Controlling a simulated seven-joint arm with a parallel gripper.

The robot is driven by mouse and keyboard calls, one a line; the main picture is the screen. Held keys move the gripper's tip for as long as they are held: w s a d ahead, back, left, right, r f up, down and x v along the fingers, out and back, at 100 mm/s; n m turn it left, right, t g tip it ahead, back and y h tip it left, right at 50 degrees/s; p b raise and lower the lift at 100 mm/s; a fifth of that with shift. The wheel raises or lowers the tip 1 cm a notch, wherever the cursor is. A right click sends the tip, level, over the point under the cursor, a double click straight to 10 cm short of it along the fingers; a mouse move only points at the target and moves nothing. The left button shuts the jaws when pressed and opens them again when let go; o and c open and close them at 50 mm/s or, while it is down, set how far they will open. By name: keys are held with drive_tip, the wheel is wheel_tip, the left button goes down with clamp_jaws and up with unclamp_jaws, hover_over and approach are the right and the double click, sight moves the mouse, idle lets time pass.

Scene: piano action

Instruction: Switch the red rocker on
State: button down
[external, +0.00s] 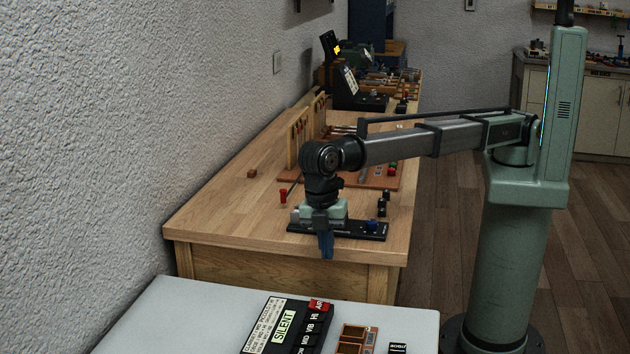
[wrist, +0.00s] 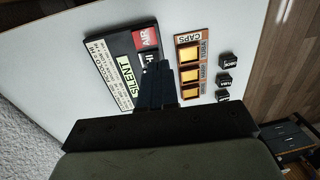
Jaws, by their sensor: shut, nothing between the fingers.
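A red rocker (external: 318,304) marked AIR sits at the far right corner of a black panel (external: 268,340) on the pale grey table. In the wrist view the red rocker (wrist: 146,38) shows just beyond my fingertips. I cannot tell which way it is tilted. The panel also has a green SILENT label (external: 284,327) and a row of black marked keys (external: 310,327). My gripper (external: 326,252) is shut and empty, pointing down above and behind the panel. In the wrist view my gripper (wrist: 167,72) covers part of the black key row, apart from the rocker.
A CAPS tray (wrist: 203,34) with three yellow-orange compartments lies right of the panel. Several loose black caps (wrist: 225,60) lie beside it. The wooden workbench (external: 220,205) behind holds a black fixture (external: 370,231) under my arm. The grey table (external: 190,312) is clear left of the panel.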

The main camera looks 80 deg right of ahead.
drive_tip(key=shift+s+r, duration=0.15)
drive_tip(key=shift+r, duration=0.6)
